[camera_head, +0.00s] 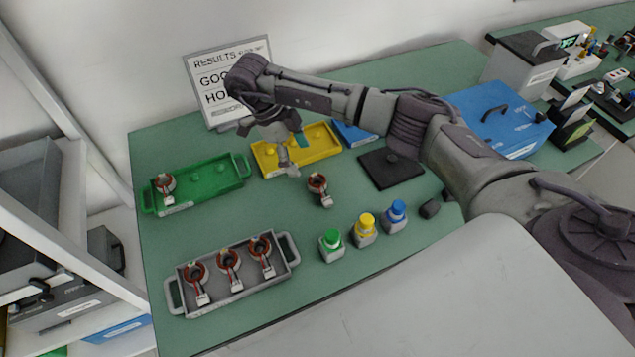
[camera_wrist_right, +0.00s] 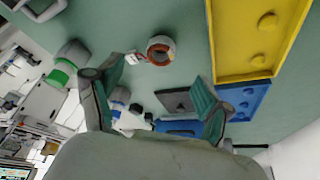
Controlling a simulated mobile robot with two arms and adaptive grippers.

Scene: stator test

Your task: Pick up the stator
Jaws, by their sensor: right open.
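A single stator (camera_head: 318,184), a copper-red ring with a white tag, lies on the green table in the middle. In the right wrist view the stator (camera_wrist_right: 160,50) shows beyond the fingertips, apart from them. My right gripper (camera_head: 293,158) is open and empty above the yellow tray's edge, just left of and behind the loose stator. Its two green-padded fingers (camera_wrist_right: 160,88) stand wide apart in the right wrist view. Several other stators sit in trays: one in the green tray (camera_head: 215,180), the others in the grey tray (camera_head: 225,304). My left gripper is out of view.
The yellow tray (camera_head: 328,155) holds no stator. Green (camera_head: 331,246), yellow (camera_head: 365,231) and blue (camera_head: 396,217) capped bottles stand right of the grey tray. A dark flat plate (camera_head: 390,172) lies right of the loose stator. A results sign (camera_head: 210,80) stands behind.

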